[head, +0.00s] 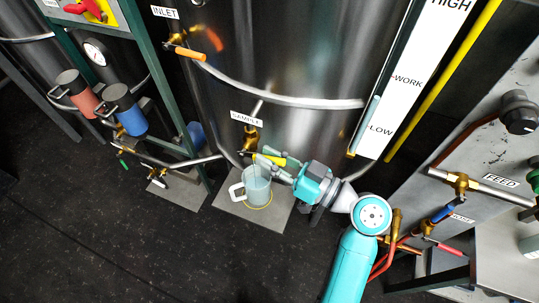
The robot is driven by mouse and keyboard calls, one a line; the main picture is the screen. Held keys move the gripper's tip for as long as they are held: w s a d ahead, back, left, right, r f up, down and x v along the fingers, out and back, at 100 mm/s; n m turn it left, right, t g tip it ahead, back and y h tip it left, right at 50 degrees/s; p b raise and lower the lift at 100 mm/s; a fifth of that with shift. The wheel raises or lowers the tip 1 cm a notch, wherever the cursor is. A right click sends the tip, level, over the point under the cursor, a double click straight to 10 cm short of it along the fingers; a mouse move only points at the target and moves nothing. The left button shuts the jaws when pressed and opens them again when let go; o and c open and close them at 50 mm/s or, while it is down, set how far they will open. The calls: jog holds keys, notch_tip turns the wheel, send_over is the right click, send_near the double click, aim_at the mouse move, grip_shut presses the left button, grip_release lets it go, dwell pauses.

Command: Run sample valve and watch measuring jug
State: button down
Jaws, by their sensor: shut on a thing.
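The sample valve (249,140) is a brass fitting low on the steel tank, under a SAMPLE label. It has a yellow lever (292,163). My gripper (271,161) is at the valve, shut on the yellow lever; its fingers partly hide the lever. The measuring jug (257,186) is clear with a white handle on its left. It stands upright under the valve on a grey plate (281,208). A pale thin line shows between the valve and the jug; I cannot tell whether it is flowing liquid. The level in the jug is too small to read.
The steel tank (290,60) rises behind, with an orange-handled INLET valve (190,53) and a HIGH/WORK/LOW level board (405,80). Pipes and red and blue filter housings (130,118) stand left. A FEED panel (490,130) stands right. The dark floor (150,245) at front left is clear.

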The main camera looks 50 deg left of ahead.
jog(key=shift+w+d+f+m+g+y, duration=0.15)
jog(key=shift+f+m+g+y, duration=0.15)
jog(key=shift+f+y, duration=0.65)
jog(key=shift+d+f+m+g+y, duration=0.15)
jog(key=shift+f+g+y, duration=0.35)
jog(key=shift+y, duration=0.75)
jog(key=shift+f, duration=0.1)
jog(key=c, duration=1.1)
grip_release()
jog(key=v, duration=1.2)
